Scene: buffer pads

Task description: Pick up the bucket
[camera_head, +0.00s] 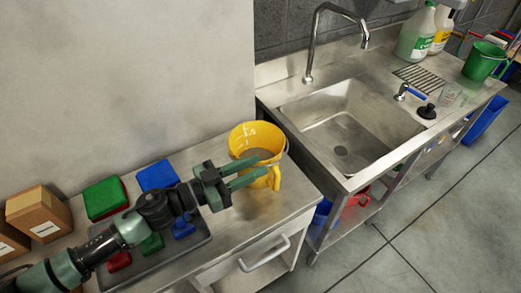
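A yellow bucket (257,136) stands upright on the metal table, close to the sink unit, with its open top showing. My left gripper (261,166) reaches in from the left with its two green fingers apart. Its fingertips overlap the bucket's near side in the picture and hide part of its lower body. I cannot tell whether they touch it. A yellow part of the bucket, perhaps its handle, shows just beyond the fingertips. A green bucket (484,61) stands at the far right of the sink counter. My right gripper is not in view.
Red, blue and green pads (105,198) lie on and around a dark tray under my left arm. Cardboard boxes (38,212) stand at the left. The sink (345,125) adjoins the table at right. Bottles (416,35) stand behind it. The table's front right is bare.

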